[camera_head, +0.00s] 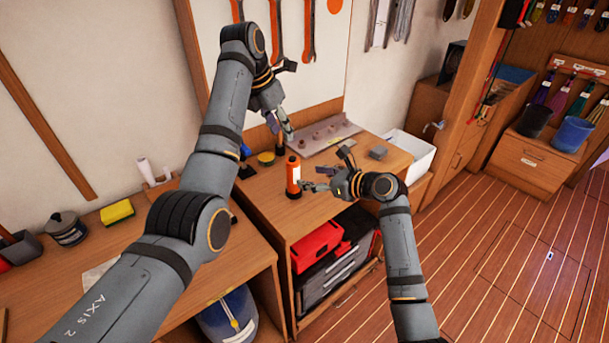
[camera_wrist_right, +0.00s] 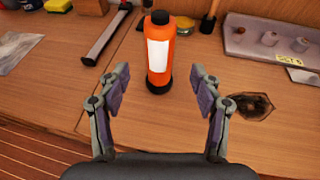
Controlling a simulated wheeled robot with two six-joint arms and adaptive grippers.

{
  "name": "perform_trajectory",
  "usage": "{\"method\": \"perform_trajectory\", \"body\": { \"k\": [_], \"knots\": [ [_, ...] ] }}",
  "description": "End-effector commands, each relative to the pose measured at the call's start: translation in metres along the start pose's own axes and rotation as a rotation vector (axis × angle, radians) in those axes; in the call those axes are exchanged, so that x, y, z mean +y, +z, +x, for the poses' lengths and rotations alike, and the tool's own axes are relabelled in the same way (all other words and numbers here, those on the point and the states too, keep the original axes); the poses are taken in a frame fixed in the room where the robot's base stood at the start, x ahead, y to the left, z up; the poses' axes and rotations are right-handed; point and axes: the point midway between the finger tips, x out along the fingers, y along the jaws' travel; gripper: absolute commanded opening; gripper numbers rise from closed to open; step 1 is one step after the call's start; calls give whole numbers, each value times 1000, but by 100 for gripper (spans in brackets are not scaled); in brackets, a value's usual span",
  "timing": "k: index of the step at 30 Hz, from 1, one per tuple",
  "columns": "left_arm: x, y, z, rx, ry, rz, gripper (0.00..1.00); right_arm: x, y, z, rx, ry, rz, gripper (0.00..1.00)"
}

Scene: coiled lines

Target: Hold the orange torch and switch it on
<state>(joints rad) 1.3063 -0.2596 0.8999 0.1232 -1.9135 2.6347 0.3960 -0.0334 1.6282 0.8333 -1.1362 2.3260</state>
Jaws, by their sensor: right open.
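The orange torch (camera_head: 293,176) stands upright on the wooden workbench, with a black cap, black base and white label. It also shows in the right wrist view (camera_wrist_right: 158,54), centred beyond the fingers. My right gripper (camera_head: 322,174) is open to the right of the torch; in its wrist view the fingers (camera_wrist_right: 162,80) are spread with the torch in line with the gap, apart from both. My left gripper (camera_head: 283,128) is raised above and behind the torch, close to the wall board; its jaw opening cannot be made out. I cannot make out the torch's switch.
A yellow tin (camera_head: 266,159), a grey block (camera_head: 378,152) and a white bin (camera_head: 408,151) are nearby. Bare bench lies in front of the torch.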

Motion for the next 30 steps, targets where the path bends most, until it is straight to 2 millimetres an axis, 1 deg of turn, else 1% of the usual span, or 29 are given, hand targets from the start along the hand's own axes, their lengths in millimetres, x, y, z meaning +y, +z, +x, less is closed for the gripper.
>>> {"method": "perform_trajectory", "body": {
  "k": [1,6,9,12,16,23,26,30],
  "knots": [
    [0,0,0,0,0,0,38,1,1,11,-2,3,2,65],
    [0,0,0,0,0,0,38,0,1,46,-1,2,1,65],
    [0,0,0,0,0,0,38,0,1,63,0,2,0,65],
    [0,0,0,0,0,0,38,0,1,74,0,1,-1,65],
    [0,0,0,0,0,0,38,0,0,82,0,-1,-2,65],
    [0,0,0,0,0,0,38,0,0,82,0,-1,-2,65],
    [0,0,0,0,0,0,38,0,0,82,0,-1,-2,55],
    [0,0,0,0,0,0,38,0,0,82,0,-1,-2,36]
  ]
}}
